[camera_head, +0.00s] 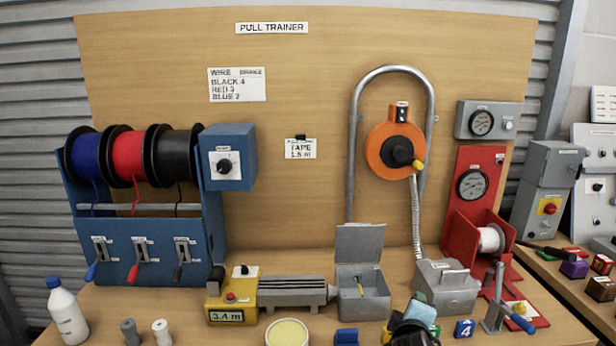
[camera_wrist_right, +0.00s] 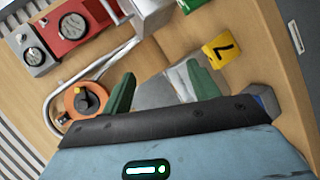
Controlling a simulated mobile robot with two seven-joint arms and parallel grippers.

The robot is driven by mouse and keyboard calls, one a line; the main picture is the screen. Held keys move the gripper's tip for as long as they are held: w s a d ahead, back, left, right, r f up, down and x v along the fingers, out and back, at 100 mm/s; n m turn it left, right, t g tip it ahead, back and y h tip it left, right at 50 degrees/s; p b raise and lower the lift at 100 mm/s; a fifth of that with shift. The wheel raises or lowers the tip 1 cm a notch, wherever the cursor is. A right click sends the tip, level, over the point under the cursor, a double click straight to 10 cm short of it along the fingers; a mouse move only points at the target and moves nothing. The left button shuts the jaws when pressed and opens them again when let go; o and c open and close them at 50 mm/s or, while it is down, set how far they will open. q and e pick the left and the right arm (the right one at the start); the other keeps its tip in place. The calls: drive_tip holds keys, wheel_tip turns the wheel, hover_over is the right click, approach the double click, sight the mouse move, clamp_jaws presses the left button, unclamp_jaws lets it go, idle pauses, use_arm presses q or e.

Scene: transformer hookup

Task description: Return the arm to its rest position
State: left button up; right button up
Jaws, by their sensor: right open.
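My right gripper (camera_wrist_right: 163,82) is open in the right wrist view, with its two green fingers apart. A grey, light-edged surface shows between and beyond the fingers; I cannot tell whether anything touches them. In the head view, part of my right gripper (camera_head: 412,326) shows at the bottom, right of centre, in front of the grey box (camera_head: 446,288). Most of the right arm is out of view. My left gripper is not in view.
Near the gripper stand an open grey box (camera_head: 362,309), a blue numbered block (camera_head: 464,329) and a small lever stand (camera_head: 494,312). A yellow unit (camera_head: 232,302), a round yellow-topped tin (camera_head: 287,333) and a white bottle (camera_head: 67,314) stand left. The backboard (camera_head: 300,100) rises behind.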

drive_tip(key=s+d+f+m+g+y, duration=0.1)
drive_tip(key=s+f+m+g, duration=0.15)
drive_tip(key=s+f, duration=0.7)
drive_tip(key=s+d+f+m+g+y, duration=0.1)
drive_tip(key=s+f+m+g, duration=0.15)
drive_tip(key=s+f, duration=0.7)
drive_tip(key=s+m+g+y, duration=0.35)
drive_tip(key=s+g, duration=0.35)
drive_tip(key=s, duration=2.3)
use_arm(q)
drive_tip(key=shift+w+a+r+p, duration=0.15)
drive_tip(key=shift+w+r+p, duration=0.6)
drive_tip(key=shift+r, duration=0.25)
use_arm(e)
drive_tip(key=w+a+f+t+y, duration=0.1)
drive_tip(key=w+a+f+t, duration=0.2)
drive_tip(key=w+f+t, duration=0.4)
drive_tip(key=shift+w+a+t, duration=0.15)
drive_tip(key=shift+a+t, duration=0.2)
drive_tip(key=shift+t, duration=0.45)
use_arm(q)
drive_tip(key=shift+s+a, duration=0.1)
use_arm(e)
drive_tip(key=shift+m+y, duration=0.25)
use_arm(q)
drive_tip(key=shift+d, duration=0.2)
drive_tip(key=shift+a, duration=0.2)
